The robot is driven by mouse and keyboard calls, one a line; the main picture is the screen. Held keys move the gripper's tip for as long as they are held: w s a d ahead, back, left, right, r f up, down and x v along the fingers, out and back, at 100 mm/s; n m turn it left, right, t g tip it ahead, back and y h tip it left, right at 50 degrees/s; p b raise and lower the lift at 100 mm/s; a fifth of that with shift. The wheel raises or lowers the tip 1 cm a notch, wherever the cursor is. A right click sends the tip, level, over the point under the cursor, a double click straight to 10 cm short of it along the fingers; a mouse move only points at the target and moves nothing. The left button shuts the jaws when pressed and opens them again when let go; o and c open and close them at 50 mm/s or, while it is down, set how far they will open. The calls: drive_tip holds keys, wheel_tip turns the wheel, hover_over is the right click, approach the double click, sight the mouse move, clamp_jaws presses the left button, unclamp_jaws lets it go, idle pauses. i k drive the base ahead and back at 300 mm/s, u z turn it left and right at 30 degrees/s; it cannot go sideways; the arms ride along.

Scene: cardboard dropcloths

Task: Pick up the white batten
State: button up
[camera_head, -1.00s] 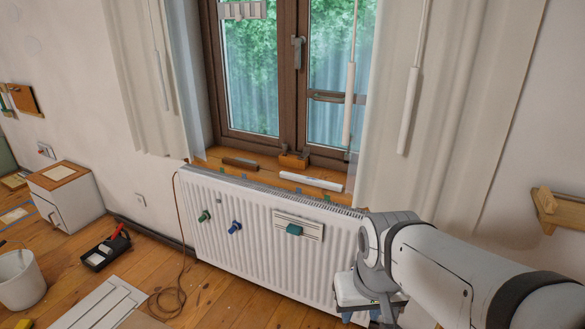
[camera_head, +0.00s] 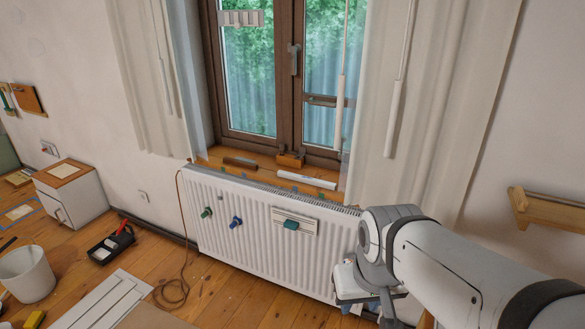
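A long white bar (camera_head: 306,180), which looks like the white batten, lies on the wooden windowsill (camera_head: 217,158) above the radiator, right of the window's middle. My gripper (camera_head: 362,306) hangs at the end of my arm at the lower right, in front of the radiator's right end. It is well below the batten, to its right and apart from it. The fingertips are small and partly hidden, so I cannot tell whether they are open or shut.
A white radiator (camera_head: 260,250) stands under the sill, with knobs and a small panel on its front. A brown roll (camera_head: 240,163) and a wooden block (camera_head: 290,160) share the sill. Curtains (camera_head: 440,100) flank the window. A bucket (camera_head: 28,275) and tool tray (camera_head: 110,243) stand on the floor.

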sight(303, 178)
drive_tip(key=z, duration=1.55)
drive_tip(key=k, duration=0.1)
drive_tip(key=u, duration=2.3)
drive_tip(key=i, duration=1.4)
drive_tip(key=z, duration=0.35)
drive_tip(key=i, duration=1.05)
drive_tip(key=z, duration=0.75)
drive_tip(key=k, duration=0.8)
drive_tip(key=z, duration=0.25)
drive_tip(key=i, duration=0.85)
drive_tip(key=u, duration=0.1)
